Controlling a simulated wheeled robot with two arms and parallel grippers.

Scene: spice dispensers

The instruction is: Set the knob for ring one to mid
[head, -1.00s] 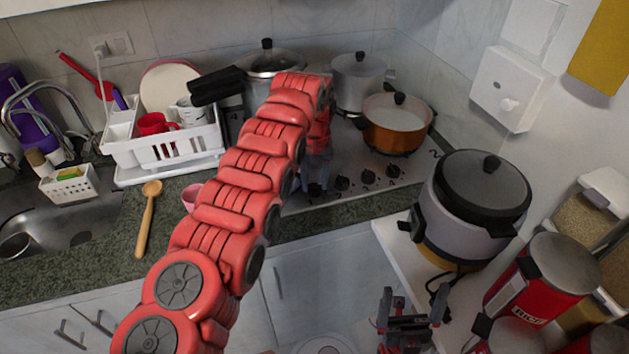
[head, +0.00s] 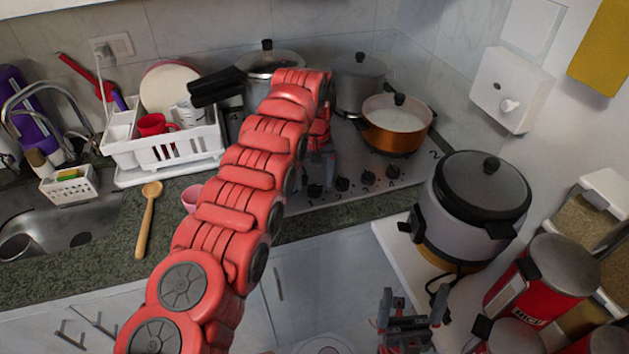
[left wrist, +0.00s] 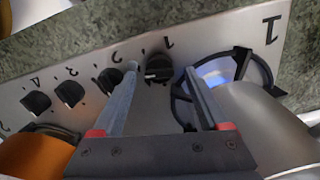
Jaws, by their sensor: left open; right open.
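The ring one knob (left wrist: 158,68) is black and round, beside a printed 1 on the steel cooktop panel (left wrist: 210,30) in the left wrist view. My left gripper (left wrist: 161,72) is open, its two fingers on either side of this knob in the picture; I see no clear contact. Ring one's burner (left wrist: 247,62) has a black grate and a bluish glow, partly hidden by a finger and a pot. In the head view my left gripper (head: 318,170) is over the panel's front left, partly hidden by my arm. My right gripper (head: 408,318) is open and empty at the bottom.
Further knobs (left wrist: 70,93) line up to the left in the wrist view. Pots and an orange pan (head: 395,135) stand on the cooktop. A rice cooker (head: 470,205) is at right. A dish rack (head: 165,150) and wooden spoon (head: 146,220) are at left.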

